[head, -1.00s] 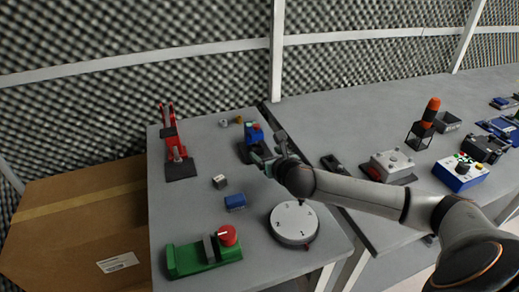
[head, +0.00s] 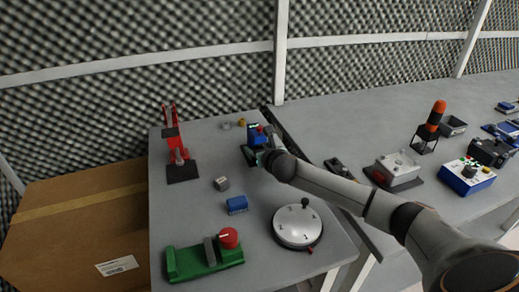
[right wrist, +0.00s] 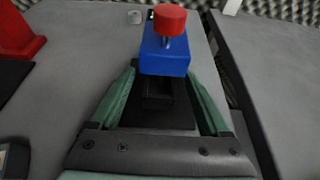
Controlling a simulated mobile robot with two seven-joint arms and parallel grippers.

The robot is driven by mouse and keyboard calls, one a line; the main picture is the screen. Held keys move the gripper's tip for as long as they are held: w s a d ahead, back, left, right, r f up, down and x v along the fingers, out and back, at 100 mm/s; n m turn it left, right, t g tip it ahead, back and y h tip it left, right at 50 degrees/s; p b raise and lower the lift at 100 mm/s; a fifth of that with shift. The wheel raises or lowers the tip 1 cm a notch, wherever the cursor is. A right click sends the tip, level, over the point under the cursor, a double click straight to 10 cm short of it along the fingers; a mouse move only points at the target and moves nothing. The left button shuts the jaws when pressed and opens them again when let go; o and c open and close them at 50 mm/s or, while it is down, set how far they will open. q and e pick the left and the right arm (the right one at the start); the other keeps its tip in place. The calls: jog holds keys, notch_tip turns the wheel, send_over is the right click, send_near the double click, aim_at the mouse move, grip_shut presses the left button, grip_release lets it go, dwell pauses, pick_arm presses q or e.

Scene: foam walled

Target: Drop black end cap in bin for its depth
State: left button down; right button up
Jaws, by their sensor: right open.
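I cannot pick out a black end cap or a depth bin for certain. A blue block with a red knob on top (right wrist: 165,55) stands on a black base at the back of the near table; it also shows in the head view (head: 256,138). My right gripper (right wrist: 160,88) is open, its green fingers either side of a dark block (right wrist: 158,96) in front of the blue block. I cannot tell whether they touch it. In the head view my right gripper (head: 263,157) is partly hidden by its own wrist. My left gripper is not in view.
The near table holds a red toggle clamp (head: 175,150), a small grey block (head: 221,184), a blue block (head: 237,204), a round white dial (head: 297,228) and a green fixture with a red knob (head: 205,258). A cardboard box (head: 80,220) stands left. More devices occupy the right table (head: 340,110).

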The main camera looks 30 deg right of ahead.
grip_shut()
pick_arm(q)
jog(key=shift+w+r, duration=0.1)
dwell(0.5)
